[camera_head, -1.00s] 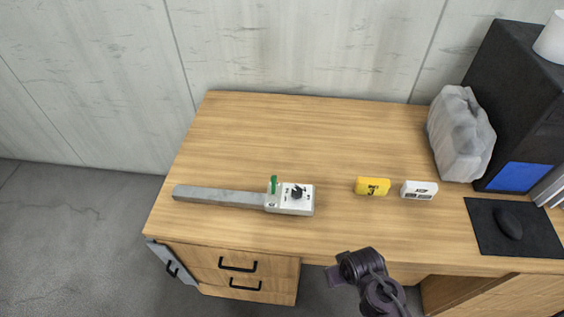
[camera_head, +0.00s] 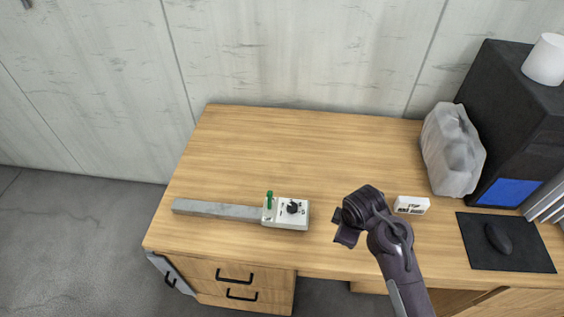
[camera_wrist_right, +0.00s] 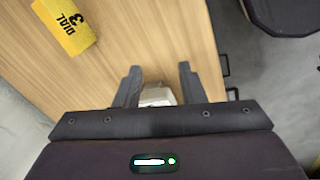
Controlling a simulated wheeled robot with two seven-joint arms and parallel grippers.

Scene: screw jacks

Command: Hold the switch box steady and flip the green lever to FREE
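The white switch box (camera_head: 285,214) lies on the desk with a grey bar (camera_head: 217,209) extending from its left side. Its green lever (camera_head: 269,200) stands upright at the left end, and a black dial knob (camera_head: 293,206) sits on its top. My right gripper (camera_head: 345,237) is over the desk, to the right of the box and apart from it. My left gripper is not in view.
A yellow block marked DIAL 3 (camera_wrist_right: 65,25) is hidden behind my arm in the head view. A white block (camera_head: 411,205), mouse pad (camera_head: 480,260), mouse (camera_head: 499,238), crumpled bag (camera_head: 452,150) and black cabinet (camera_head: 520,100) are at the right. The desk (camera_head: 290,145) behind the box is clear.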

